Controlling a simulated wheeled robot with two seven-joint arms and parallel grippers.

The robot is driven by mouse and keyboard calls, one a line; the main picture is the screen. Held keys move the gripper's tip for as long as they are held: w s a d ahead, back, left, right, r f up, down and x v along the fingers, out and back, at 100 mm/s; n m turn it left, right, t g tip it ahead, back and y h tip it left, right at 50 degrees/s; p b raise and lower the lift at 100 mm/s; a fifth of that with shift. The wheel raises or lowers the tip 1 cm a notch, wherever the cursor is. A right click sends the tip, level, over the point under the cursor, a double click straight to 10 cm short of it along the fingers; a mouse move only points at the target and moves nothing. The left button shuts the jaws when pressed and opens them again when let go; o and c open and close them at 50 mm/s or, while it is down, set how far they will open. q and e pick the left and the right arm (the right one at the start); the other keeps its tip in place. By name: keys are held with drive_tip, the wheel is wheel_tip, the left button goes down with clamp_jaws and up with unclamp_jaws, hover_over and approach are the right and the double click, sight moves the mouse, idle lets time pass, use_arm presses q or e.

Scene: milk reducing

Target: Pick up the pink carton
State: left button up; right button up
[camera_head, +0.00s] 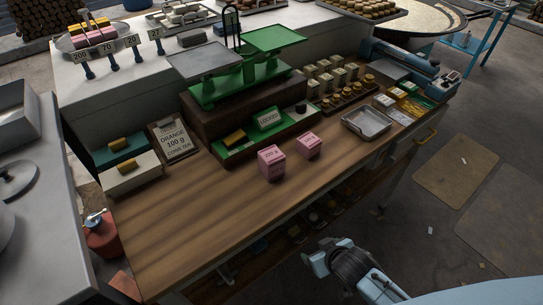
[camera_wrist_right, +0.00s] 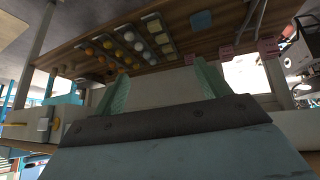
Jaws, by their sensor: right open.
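Two pink cartons stand upright on the wooden bench in the head view. One pink carton (camera_head: 271,163) is near the middle and the other pink carton (camera_head: 309,146) is a little behind it to the right. My right gripper (camera_head: 314,258) is in front of the bench's front edge, at the lower middle, well apart from both cartons. Its two greenish fingers (camera_wrist_right: 165,85) stand apart in the right wrist view with nothing between them. My left gripper is not in view.
A green balance scale (camera_head: 235,75) stands behind the cartons. A metal tray (camera_head: 366,122) lies to their right. A clipboard (camera_head: 173,140) and two boxes are at the left. The front left of the wooden bench (camera_head: 190,220) is clear.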

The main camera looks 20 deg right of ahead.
drive_tip(key=w+a+r+t+p, duration=0.1)
drive_tip(key=w+r+t, duration=0.1)
drive_tip(key=r, duration=0.6)
drive_tip(key=w+a+r+t+p, duration=0.1)
drive_tip(key=w+a+r, duration=0.15)
drive_tip(key=r, duration=0.65)
drive_tip(key=t+y, duration=0.3)
approach(277, 166)
drive_tip(key=shift+d+r+n, duration=0.1)
drive_tip(key=shift+r+n, duration=0.15)
drive_tip(key=shift+n, duration=0.15)
drive_tip(key=shift+w, duration=0.3)
drive_tip(key=x, duration=0.7)
drive_tip(key=shift+w+a+f, duration=0.2)
drive_tip(key=shift+a, duration=0.15)
drive_tip(key=shift+f+x, duration=0.25)
drive_tip(key=shift+x, duration=2.3)
drive_tip(key=shift+s+d, duration=0.15)
drive_tip(key=shift+r, duration=0.1)
drive_tip(key=c, duration=1.2)
